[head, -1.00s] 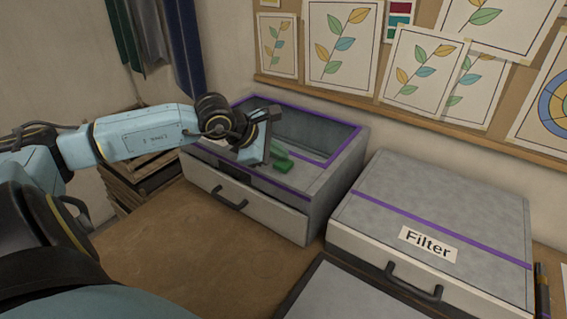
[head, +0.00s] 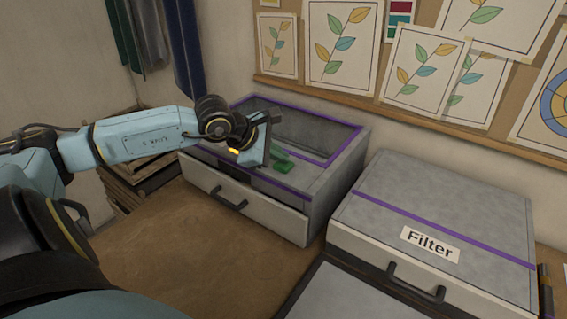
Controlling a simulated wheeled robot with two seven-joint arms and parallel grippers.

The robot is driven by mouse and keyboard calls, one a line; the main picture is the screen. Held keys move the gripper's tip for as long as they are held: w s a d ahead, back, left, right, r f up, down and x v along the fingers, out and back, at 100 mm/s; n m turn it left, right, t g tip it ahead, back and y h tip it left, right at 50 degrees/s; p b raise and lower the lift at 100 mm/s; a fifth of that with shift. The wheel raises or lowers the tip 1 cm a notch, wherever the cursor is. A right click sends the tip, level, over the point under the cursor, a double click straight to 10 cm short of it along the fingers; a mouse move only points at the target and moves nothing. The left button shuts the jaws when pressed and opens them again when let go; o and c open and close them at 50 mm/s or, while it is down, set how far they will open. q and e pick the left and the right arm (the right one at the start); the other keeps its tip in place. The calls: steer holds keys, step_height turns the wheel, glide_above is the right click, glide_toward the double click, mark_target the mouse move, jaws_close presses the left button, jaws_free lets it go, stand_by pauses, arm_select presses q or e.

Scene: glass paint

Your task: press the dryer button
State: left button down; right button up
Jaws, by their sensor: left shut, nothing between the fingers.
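The dryer is taken to be the grey box (head: 318,205) with a purple-edged glass top, a front drawer and a dark handle, at the left of the bench. My left gripper (head: 257,150) is over its front left part, shut and empty; its fingertips are hard to make out. A small glowing orange-yellow patch (head: 233,151) shows right beside the gripper; I cannot tell whether it is the button or a lamp. The button is otherwise not clearly seen, and I cannot tell whether the gripper touches it. A green piece (head: 281,163) shows behind the gripper. My right gripper is out of view.
A grey box labelled Filter (head: 430,244) stands to the right, with a dark-framed flat panel (head: 350,292) in front. The brown bench top (head: 190,255) is clear before the dryer. Leaf drawings hang on the board behind.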

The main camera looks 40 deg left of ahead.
mark_target(279, 165)
arm_select(q)
steer(key=shift+f, duration=0.15)
stand_by(0.3)
steer(key=shift+r, duration=0.95)
steer(key=shift+r+p, duration=0.15)
steer(key=shift+p, duration=0.15)
steer(key=shift+r+p, duration=1)
steer(key=shift+r, duration=1.4)
